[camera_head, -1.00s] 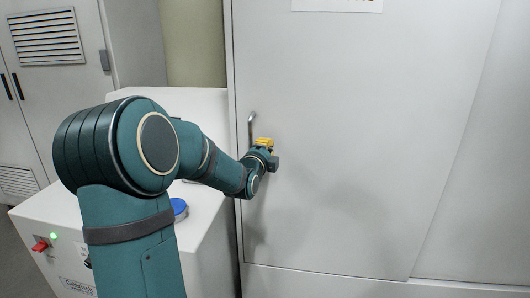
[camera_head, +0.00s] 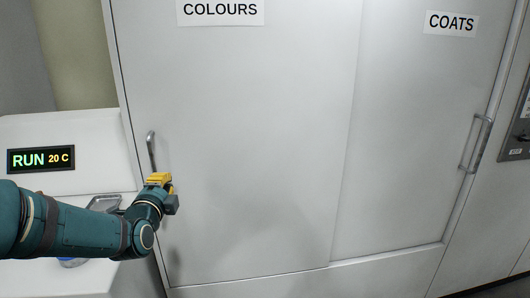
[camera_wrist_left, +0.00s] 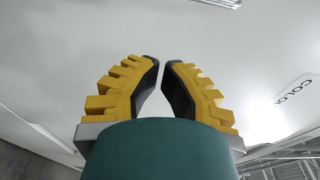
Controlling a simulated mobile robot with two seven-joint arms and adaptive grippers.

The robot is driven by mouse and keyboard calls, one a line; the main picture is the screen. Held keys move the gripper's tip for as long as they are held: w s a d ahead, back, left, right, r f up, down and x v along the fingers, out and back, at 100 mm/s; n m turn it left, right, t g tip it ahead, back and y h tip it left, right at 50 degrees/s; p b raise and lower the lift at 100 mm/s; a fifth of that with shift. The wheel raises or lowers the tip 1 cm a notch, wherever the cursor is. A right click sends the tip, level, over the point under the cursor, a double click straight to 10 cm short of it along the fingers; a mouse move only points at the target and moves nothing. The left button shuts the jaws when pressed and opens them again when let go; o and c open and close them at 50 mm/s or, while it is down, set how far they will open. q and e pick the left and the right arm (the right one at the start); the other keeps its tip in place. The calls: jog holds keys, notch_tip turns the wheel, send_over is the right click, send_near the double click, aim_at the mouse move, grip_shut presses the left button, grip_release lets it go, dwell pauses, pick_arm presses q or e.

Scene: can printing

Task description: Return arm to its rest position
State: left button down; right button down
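My left arm (camera_head: 75,228) comes in from the left edge in the head view, low in front of a white cabinet. My left gripper (camera_head: 160,180), with yellow fingers, is just below the handle (camera_head: 151,152) of the COLOURS door and appears apart from it. In the left wrist view, the two fingers (camera_wrist_left: 159,62) lean towards each other with a gap between their tips. Nothing is held between them. My right gripper is not in view.
The COLOURS door (camera_head: 255,130) stands close in front of the left arm, and a COATS door (camera_head: 400,130) is to its right. Both look shut. A white machine (camera_head: 95,140) with a RUN 20 C display (camera_head: 41,159) stands at left, behind the arm.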

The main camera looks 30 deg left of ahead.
pick_arm(q)
jog(key=w+d+f+n+g+h, duration=0.35)
jog(key=d+f, duration=0.55)
jog(key=f, duration=0.3)
jog(key=w+d+f+n+g+h, duration=0.2)
jog(key=d+f+h, duration=0.2)
jog(key=d+f, duration=0.65)
jog(key=s+d+f+n+g+h, duration=0.2)
jog(key=s+d+f+n+g, duration=0.2)
jog(key=s+d+f, duration=0.4)
jog(key=s+d+f+n+g+h, duration=0.2)
jog(key=s+d+f+n+g, duration=0.2)
jog(key=s+d+f, duration=0.3)
jog(key=d+f, duration=0.5)
jog(key=shift+s+d+g+h, duration=0.15)
jog(key=shift+s+g+h, duration=0.2)
jog(key=shift+s, duration=0.05)
jog(key=shift+n, duration=0.25)
